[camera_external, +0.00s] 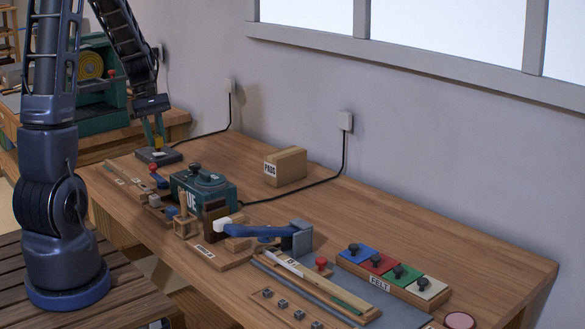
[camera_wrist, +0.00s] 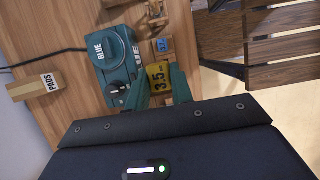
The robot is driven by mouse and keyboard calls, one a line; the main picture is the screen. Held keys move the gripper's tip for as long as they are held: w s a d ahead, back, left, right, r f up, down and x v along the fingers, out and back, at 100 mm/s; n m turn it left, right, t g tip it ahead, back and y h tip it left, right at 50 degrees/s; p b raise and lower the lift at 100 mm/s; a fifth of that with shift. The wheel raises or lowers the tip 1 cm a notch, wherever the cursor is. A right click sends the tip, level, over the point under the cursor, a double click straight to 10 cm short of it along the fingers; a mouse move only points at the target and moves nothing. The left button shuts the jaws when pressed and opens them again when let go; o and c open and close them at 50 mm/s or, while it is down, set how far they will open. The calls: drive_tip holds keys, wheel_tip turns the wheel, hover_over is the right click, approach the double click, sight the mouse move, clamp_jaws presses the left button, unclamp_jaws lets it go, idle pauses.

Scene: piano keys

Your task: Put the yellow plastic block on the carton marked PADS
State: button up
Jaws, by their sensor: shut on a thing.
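The yellow block (camera_wrist: 159,76), marked 3.5, is between the two teal fingers of my gripper (camera_wrist: 162,86) in the wrist view. My gripper (camera_external: 157,141) is shut on it and points down at the far left end of the bench in the external view. A small patch of the yellow block (camera_external: 158,142) shows between the fingers there. The carton marked PADS (camera_external: 287,167) stands on the bench near the wall, to the right of my gripper. It also shows at the left of the wrist view (camera_wrist: 36,88). Its top looks clear.
A teal glue pot (camera_external: 204,187) stands in front of my gripper and the carton. A dark flat block (camera_external: 158,156) lies below my gripper. A black cable (camera_external: 318,183) runs along the bench by the carton. Felt tiles (camera_external: 392,273) and tools fill the right front.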

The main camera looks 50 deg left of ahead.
drive_tip(key=shift+w+a+r, duration=0.1)
drive_tip(key=shift+w+r, duration=0.2)
drive_tip(key=w+a+r, duration=0.1)
drive_tip(key=w, duration=0.4)
drive_tip(key=w+a+r, duration=0.2)
drive_tip(key=w, duration=0.4)
wheel_tip(320, 180, up, 6)
hover_over(288, 153)
drive_tip(key=a, duration=0.2)
wheel_tip(288, 153, down, 20)
drive_tip(key=shift+d+r, duration=0.15)
drive_tip(key=o, duration=1)
